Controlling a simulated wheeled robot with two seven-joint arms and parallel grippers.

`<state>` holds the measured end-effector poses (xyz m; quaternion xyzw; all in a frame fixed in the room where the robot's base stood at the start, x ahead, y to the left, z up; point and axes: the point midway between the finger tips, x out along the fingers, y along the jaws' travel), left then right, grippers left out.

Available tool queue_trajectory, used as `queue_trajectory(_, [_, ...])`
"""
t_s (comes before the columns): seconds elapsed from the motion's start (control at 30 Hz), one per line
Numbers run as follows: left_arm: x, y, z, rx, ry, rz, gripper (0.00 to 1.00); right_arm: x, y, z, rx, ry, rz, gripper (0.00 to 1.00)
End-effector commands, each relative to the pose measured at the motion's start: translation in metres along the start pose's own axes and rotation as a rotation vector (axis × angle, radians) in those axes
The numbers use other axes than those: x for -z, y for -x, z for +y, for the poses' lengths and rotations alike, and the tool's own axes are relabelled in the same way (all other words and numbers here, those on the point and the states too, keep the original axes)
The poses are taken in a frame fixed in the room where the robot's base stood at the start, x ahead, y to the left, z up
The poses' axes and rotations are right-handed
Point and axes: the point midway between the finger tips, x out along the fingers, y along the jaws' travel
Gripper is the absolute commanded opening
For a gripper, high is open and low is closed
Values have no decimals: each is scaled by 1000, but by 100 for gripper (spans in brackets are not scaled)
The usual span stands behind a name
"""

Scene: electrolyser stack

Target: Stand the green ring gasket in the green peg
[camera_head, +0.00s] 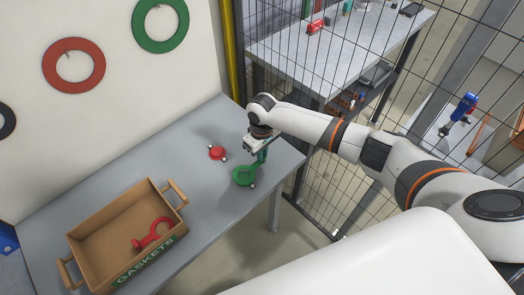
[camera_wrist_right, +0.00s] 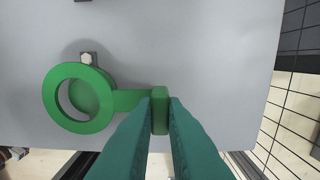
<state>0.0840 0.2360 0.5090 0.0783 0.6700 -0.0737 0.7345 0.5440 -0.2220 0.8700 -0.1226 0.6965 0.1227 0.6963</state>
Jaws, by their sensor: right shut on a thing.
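The green ring gasket (camera_head: 237,179) is in the head view near the table's right end. In the wrist view it shows as a flat ring (camera_wrist_right: 52,92) with a straight tab ending in a block. My right gripper (camera_head: 262,156) is shut on that block, between its two green fingers (camera_wrist_right: 160,112). A green round piece, seemingly the green peg (camera_wrist_right: 86,97), shows through the ring's hole, off-centre and partly hidden by the ring. A bolt head (camera_wrist_right: 87,58) shows beside the ring. I cannot tell whether ring and peg touch. My left gripper is not in view.
A red round piece with bolts (camera_head: 217,152) sits close by on the grey table (camera_head: 190,215). A cardboard gaskets box (camera_head: 90,247) holds a red ring gasket (camera_head: 153,235). Red (camera_head: 96,65) and green (camera_head: 140,32) rings show on the wall panel. A wire fence (camera_head: 350,200) stands beyond the table's right end.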

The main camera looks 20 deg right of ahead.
Motion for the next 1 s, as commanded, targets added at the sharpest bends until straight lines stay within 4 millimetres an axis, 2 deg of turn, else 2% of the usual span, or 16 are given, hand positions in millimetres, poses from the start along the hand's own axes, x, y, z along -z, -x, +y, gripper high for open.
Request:
queue_trajectory(0.37, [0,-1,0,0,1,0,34,0,-2,0,0,0,-1,0])
queue_trajectory(1.0, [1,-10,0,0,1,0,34,0,-17,0,-1,0,-1,0])
